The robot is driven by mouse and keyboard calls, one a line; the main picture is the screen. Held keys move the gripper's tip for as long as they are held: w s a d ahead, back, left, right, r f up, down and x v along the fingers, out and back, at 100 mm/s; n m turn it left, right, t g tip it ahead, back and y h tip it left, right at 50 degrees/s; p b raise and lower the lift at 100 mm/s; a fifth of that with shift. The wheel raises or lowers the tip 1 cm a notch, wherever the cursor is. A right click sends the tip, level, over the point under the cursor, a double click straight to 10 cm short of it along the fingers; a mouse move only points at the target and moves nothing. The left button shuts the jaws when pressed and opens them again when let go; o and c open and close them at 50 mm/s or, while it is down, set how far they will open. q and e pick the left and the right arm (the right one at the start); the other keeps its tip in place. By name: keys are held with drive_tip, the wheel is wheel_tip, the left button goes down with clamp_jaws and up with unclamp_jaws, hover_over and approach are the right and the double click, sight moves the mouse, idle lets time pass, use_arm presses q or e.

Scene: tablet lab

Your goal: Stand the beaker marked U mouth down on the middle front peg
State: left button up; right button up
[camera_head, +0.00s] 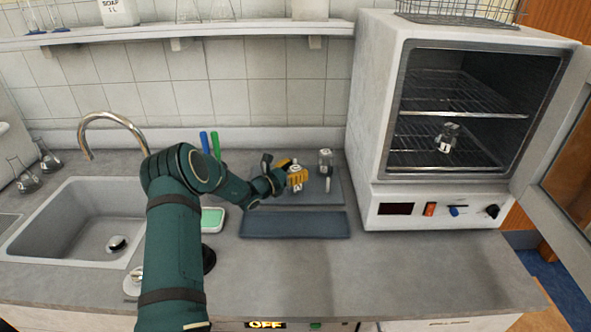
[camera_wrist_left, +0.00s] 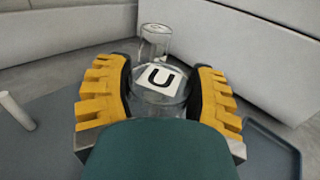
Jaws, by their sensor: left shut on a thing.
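My left gripper (camera_head: 297,178) is shut on a clear beaker with a white label marked U (camera_wrist_left: 160,78), its yellow fingers on both sides of it. I cannot tell whether the beaker touches a peg; the gripper hides its lower part. The held beaker shows small in the head view (camera_head: 295,168). The dark grey peg board (camera_head: 335,198) lies beneath. A white peg (camera_wrist_left: 16,111) stands bare at the left of the wrist view. Another clear beaker (camera_head: 325,158) stands on the board behind; it also shows in the wrist view (camera_wrist_left: 155,38). My right gripper is not in view.
An oven (camera_head: 372,150) with its door open stands at the right, with another labelled beaker (camera_head: 448,136) on its rack. A dark flat tray (camera_head: 293,225) lies in front of the board. A sink (camera_head: 75,222) is at the left. The right front counter is clear.

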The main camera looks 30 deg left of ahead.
use_arm(q)
drive_tip(key=shift+f+b, duration=0.3)
drive_tip(key=shift+f, duration=0.05)
idle(0.6)
drive_tip(key=o, duration=1.3)
drive_tip(key=v, duration=1.2)
